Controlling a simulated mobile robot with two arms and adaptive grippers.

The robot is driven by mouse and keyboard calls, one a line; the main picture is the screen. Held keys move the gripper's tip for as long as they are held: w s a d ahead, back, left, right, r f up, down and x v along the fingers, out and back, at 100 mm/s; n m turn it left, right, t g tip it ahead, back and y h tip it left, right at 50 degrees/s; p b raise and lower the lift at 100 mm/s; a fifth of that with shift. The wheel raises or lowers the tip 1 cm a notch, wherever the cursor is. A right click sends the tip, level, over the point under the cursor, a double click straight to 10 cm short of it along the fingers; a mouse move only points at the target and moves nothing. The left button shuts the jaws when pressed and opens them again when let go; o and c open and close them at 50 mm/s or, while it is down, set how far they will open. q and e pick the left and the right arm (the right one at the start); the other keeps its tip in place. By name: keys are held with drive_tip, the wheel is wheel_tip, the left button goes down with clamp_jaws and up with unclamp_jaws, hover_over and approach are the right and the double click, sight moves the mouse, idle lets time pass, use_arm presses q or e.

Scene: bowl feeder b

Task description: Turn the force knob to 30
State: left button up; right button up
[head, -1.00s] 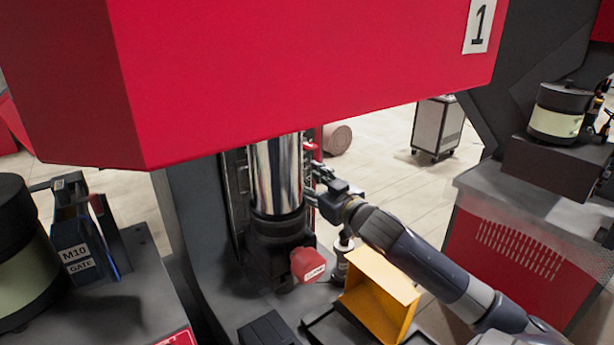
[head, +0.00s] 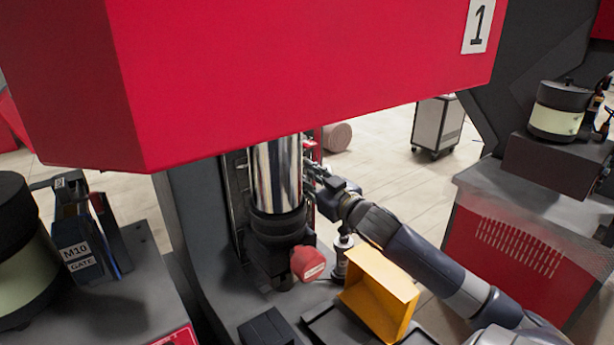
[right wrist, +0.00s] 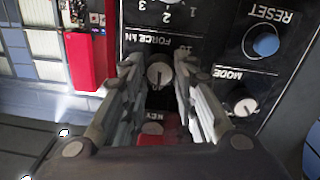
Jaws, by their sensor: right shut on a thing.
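The picture is upside down, and I cannot read the knob's exact setting. My right gripper (right wrist: 160,80) has one finger on each side of the knob and is shut on it. In the head view my right gripper (head: 318,182) is beside the shiny press cylinder (head: 277,172), and the knob is hidden there. My left gripper is not in view.
The panel also holds a MODE knob (right wrist: 245,107), a blue RESET button (right wrist: 265,44) and a KEY label (right wrist: 152,128). A yellow open bin (head: 378,293) stands below my right arm. A red rounded part (head: 307,263) sits under the cylinder. The red press housing (head: 300,70) hangs above.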

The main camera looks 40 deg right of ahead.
drive_tip(key=shift+n+p, duration=1.5)
drive_tip(key=shift+n, duration=2.7)
drive_tip(key=o, duration=1)
drive_tip(key=shift+o, duration=0.2)
drive_tip(key=s+a, duration=0.1)
drive_tip(key=s, duration=1)
drive_tip(key=shift+s+a+f, duration=0.2)
drive_tip(key=shift+s+a, duration=0.15)
drive_tip(key=shift+s, duration=0.05)
